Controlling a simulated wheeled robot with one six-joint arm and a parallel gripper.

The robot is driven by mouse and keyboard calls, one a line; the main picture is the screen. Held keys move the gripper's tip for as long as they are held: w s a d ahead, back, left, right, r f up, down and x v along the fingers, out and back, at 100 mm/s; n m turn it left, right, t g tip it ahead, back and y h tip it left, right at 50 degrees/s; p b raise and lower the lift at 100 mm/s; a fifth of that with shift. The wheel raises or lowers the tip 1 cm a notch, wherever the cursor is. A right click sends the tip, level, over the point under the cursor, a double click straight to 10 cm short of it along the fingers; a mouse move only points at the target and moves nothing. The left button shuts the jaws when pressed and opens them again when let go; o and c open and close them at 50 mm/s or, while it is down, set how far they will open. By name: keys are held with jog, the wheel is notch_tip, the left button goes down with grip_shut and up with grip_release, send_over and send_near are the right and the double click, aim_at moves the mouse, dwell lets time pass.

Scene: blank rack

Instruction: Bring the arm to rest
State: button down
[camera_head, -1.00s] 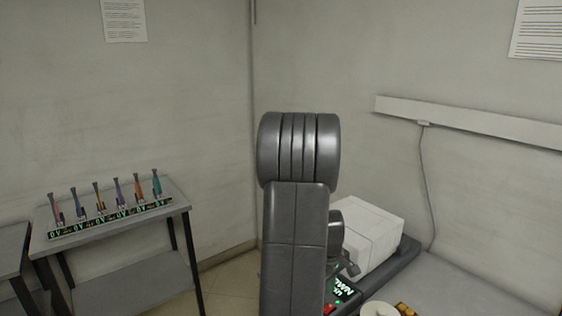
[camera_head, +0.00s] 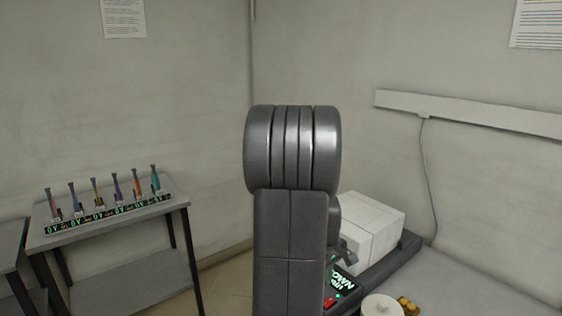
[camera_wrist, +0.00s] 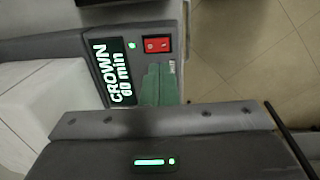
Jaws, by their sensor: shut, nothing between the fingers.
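My gripper (camera_wrist: 159,86) shows in the wrist view as two greenish-grey fingers side by side, shut and empty. Below them is my grey wrist housing with a small green light bar. The fingers hang over the end of a dark machine panel, beside its red switch (camera_wrist: 157,44) and its lit display (camera_wrist: 116,72) reading "CROWN 60 min". In the head view my raised dark grey arm fills the middle and hides part of the machine.
The machine's white block (camera_head: 368,228) is on a bench (camera_head: 460,285) at the right. A white round container (camera_head: 381,306) and a small yellow-orange item (camera_head: 408,306) are near its front. A rack (camera_head: 108,215) with several coloured handles stands on a left table (camera_head: 165,207). Floor shows between.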

jog(key=shift+w+d+f+b, duration=0.2)
jog(key=shift+f+b, duration=0.15)
jog(key=shift+f, duration=0.25)
jog(key=shift+w+d+f+b, duration=0.1)
jog(key=shift+d+f+b, duration=0.1)
jog(key=shift+f+b, duration=0.3)
jog(key=shift+w+d+b, duration=0.2)
jog(key=shift+d+b, duration=0.1)
jog(key=shift+b, duration=0.25)
notch_tip(320, 180, up, 2)
jog(key=shift+a+r, duration=0.1)
jog(key=shift+r, duration=0.15)
jog(key=shift+s, duration=0.15)
